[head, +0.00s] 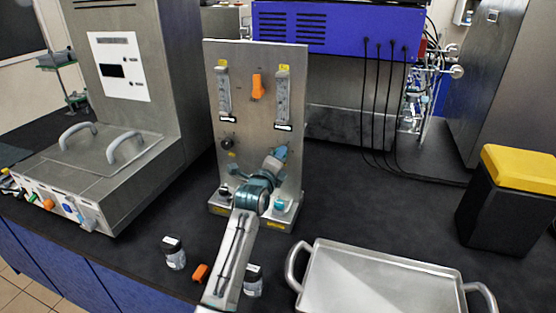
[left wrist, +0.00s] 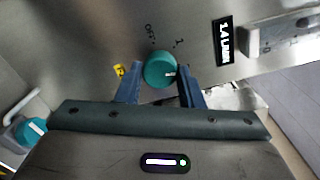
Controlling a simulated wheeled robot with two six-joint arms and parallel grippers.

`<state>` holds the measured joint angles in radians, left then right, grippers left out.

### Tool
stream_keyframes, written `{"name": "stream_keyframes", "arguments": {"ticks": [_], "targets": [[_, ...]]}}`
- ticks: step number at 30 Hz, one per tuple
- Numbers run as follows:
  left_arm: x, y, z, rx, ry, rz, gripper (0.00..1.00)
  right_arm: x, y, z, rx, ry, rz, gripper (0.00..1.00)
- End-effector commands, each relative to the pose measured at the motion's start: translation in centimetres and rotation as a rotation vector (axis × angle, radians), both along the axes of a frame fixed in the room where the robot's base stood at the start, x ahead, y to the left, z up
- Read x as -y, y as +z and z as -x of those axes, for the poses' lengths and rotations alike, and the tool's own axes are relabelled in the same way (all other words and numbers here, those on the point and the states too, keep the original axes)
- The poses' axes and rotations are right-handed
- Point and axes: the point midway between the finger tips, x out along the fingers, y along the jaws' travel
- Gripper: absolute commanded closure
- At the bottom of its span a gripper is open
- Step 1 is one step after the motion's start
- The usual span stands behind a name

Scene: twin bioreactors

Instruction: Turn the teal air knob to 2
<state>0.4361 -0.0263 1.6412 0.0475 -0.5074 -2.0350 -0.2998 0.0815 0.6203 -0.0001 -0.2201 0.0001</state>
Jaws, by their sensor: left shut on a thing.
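The teal air knob (left wrist: 157,68) is on a steel panel (head: 248,110) and sits between the two blue fingers of my left gripper (left wrist: 158,88) in the left wrist view. The fingers are shut on its sides. Its white pointer line aims to the right in that view. The printed marks "OFF" and "1" show beside the knob; I cannot make out a 2. In the head view my left gripper (head: 277,158) is at the panel's right side and mostly hides the knob. My right gripper is not in view.
A label reading 1.4 L/min (left wrist: 223,41) is near the knob. The panel also bears a black knob (head: 227,143) and an orange part (head: 257,87). A steel tray (head: 380,280) lies at front right.

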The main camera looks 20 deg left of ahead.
Motion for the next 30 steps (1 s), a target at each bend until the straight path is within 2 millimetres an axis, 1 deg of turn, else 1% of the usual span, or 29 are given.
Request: {"name": "stream_keyframes", "arguments": {"ticks": [6, 13, 21, 30], "targets": [[0.0, -0.17, 0.01, 0.004, 0.0, -0.158, 0.89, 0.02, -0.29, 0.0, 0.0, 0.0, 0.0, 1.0], [-0.02, -0.17, 0.01, 0.008, 0.0, -0.267, 0.89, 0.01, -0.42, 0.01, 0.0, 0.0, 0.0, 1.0], [-0.02, -0.17, 0.01, 0.009, 0.0, -0.318, 0.89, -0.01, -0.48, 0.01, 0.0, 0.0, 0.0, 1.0], [-0.01, -0.19, 0.01, 0.009, 0.0, -0.323, 0.89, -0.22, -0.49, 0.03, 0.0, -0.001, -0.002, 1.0]]}}
